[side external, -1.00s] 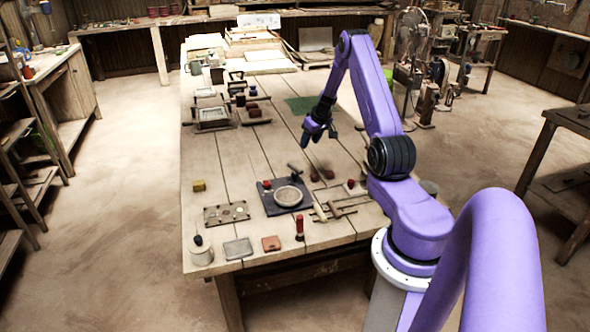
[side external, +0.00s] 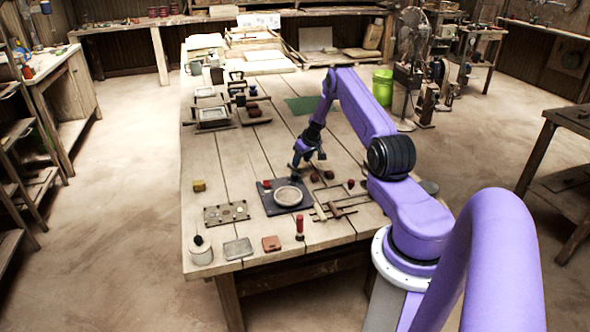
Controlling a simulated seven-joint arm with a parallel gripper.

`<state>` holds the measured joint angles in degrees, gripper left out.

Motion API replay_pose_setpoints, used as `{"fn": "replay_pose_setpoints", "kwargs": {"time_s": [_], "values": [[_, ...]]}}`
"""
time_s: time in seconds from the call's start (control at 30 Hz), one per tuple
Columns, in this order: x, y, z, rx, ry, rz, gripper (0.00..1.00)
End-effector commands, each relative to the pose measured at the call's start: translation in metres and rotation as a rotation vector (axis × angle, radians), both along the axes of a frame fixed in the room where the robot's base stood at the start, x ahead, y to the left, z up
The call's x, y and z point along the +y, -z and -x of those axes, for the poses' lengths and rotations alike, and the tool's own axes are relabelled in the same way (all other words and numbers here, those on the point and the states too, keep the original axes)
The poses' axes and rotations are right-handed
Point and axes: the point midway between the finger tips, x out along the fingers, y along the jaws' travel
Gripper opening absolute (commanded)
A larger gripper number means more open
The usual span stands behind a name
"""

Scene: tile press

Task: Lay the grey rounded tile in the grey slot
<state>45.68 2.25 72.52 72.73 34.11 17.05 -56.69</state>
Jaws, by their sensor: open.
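A grey flat square piece with rounded corners (side external: 238,248) lies near the table's front edge; it may be the tile or a slot, I cannot tell which. A flat plate with several small round marks (side external: 226,221) lies behind it; whether one is the grey slot is too small to tell. A dark square base (side external: 269,207) carries a pale round disc (side external: 288,196) and a small red part. My gripper (side external: 309,158) points down, open, above the table just behind the dark base. It appears empty, close to a dark-handled tool (side external: 297,173).
A reddish square piece (side external: 271,243), a red-handled tool (side external: 299,226) and a pale jar (side external: 200,252) stand along the front. A yellow block (side external: 199,186) is at the left. Small dark red pieces (side external: 328,175) lie right of my gripper.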

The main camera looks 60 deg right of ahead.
Motion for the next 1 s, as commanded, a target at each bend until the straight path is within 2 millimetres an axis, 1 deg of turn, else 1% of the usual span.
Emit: {"fn": "replay_pose_setpoints", "kwargs": {"time_s": [0.1,0.33,0.5,0.7,0.73,0.77,0.8,0.87,0.9,1.0], "values": [[-0.001,0.015,-0.006,0.001,-0.001,-0.001,0.51],[-0.004,0.035,-0.015,0.0,-0.001,-0.001,0.51],[-0.005,0.039,-0.017,-0.001,-0.001,0.0,0.51],[-0.005,0.039,-0.017,-0.001,-0.001,0.0,0.51],[-0.005,0.039,-0.017,-0.001,-0.001,0.0,0.45],[-0.005,0.039,-0.017,-0.001,-0.001,0.0,0.35],[-0.005,0.039,-0.017,-0.001,-0.001,0.0,0.22],[-0.005,0.039,-0.017,-0.001,-0.001,0.0,0.02],[-0.005,0.039,-0.017,-0.001,-0.001,0.0,0.0],[-0.005,0.039,-0.017,-0.001,-0.001,0.0,0.0]]}}
